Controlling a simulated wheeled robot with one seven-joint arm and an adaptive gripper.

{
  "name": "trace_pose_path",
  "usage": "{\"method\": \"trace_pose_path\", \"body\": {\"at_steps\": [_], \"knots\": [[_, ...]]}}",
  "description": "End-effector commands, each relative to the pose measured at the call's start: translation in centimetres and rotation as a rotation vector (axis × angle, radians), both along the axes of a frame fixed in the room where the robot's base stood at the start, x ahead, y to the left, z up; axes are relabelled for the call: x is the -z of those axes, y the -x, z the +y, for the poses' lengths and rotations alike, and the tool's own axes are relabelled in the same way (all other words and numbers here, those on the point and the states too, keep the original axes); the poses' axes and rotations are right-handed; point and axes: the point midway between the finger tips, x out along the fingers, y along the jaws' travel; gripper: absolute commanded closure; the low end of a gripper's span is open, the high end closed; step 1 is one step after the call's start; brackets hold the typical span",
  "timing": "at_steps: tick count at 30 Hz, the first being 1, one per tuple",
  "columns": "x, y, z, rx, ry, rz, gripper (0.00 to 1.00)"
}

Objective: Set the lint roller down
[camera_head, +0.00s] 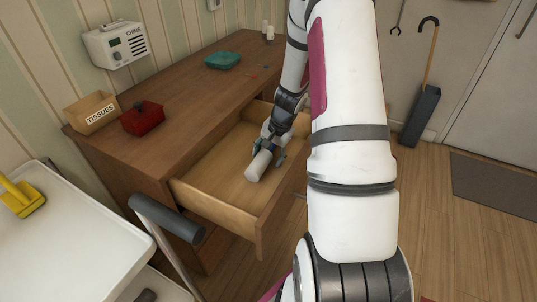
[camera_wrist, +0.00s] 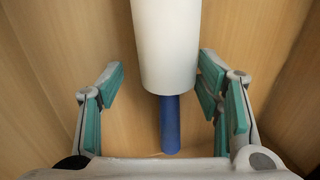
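The lint roller has a white roll (camera_head: 259,165) and a blue handle (camera_wrist: 170,125). It lies in the open wooden drawer (camera_head: 215,203), and the white roll also shows in the wrist view (camera_wrist: 166,45). My gripper (camera_head: 271,146) is down inside the drawer, over the handle end of the roller. In the wrist view its teal-padded fingers (camera_wrist: 161,85) stand wide apart, one on each side of the roller. There is a clear gap on the left and a smaller one on the right. The roller appears to rest on the drawer floor.
A white cart tray (camera_head: 60,240) stands at the left front. The drawer's front left is bare.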

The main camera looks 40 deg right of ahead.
Motion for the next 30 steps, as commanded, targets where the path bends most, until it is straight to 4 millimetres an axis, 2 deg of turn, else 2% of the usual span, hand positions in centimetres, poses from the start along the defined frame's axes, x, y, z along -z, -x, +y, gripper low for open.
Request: {"method": "trace_pose_path", "body": {"at_steps": [8, 11, 24, 30], "knots": [[-0.3, 0.0, 0.0, 0.000, 0.000, 0.000, 0.41], [-1.5, 0.3, -0.2, -0.001, 0.002, -0.002, 0.41], [-9.7, 2.4, -0.8, -0.001, 0.003, -0.003, 0.41], [-11.5, 3.0, -1.0, -0.001, 0.001, 0.000, 0.41]]}}
